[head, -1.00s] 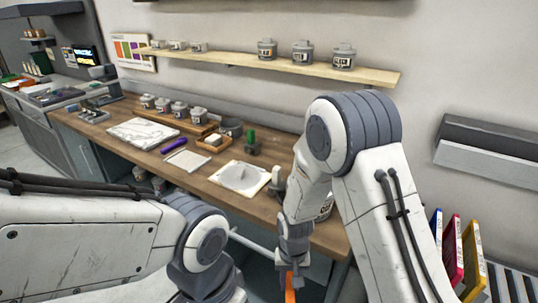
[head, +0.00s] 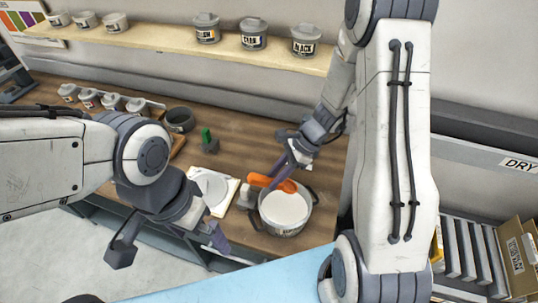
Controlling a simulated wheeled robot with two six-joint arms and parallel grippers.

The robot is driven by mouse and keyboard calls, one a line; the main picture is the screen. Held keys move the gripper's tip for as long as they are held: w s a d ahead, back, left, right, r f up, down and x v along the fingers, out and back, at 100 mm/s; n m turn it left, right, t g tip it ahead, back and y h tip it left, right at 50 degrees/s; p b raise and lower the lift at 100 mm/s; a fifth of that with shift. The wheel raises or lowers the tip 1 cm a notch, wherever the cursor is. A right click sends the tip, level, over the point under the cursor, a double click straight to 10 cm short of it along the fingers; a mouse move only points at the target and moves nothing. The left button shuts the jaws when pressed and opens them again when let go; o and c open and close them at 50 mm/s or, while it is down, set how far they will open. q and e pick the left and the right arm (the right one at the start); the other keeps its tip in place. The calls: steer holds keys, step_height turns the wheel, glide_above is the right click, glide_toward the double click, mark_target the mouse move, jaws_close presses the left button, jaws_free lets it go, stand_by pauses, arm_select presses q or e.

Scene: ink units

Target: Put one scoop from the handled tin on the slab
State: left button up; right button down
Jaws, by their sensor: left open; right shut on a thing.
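The handled tin (head: 283,226), a pale round pot full of white stuff, stands near the bench's front edge. My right gripper (head: 290,172) is shut on the orange scoop (head: 262,181), over the tin's back rim. I cannot tell whether the scoop touches the white stuff or holds any. A pale square plate (head: 228,199) with a round shape on it lies left of the tin, partly behind my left gripper. I cannot tell whether it is the slab. My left gripper (head: 168,245) is open and empty, in front of the bench.
A green thing (head: 207,138) and a dark pot (head: 180,120) stand behind the plate. Several lidded tins (head: 112,102) stand at the back left. A shelf (head: 170,39) with more tins runs along the wall. My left arm hides much of the bench's left part.

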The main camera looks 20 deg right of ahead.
steer(key=shift+w+f+b, duration=0.1)
steer(key=shift+f+b, duration=0.3)
step_height(320, 180, down, 12)
steer(key=d+b, duration=0.2)
steer(key=b, duration=0.7)
steer(key=shift+d+b, duration=0.2)
steer(key=shift+b, duration=0.15)
steer(key=shift+r, duration=0.25)
step_height(320, 180, up, 11)
steer(key=p, duration=1)
stand_by(0.7)
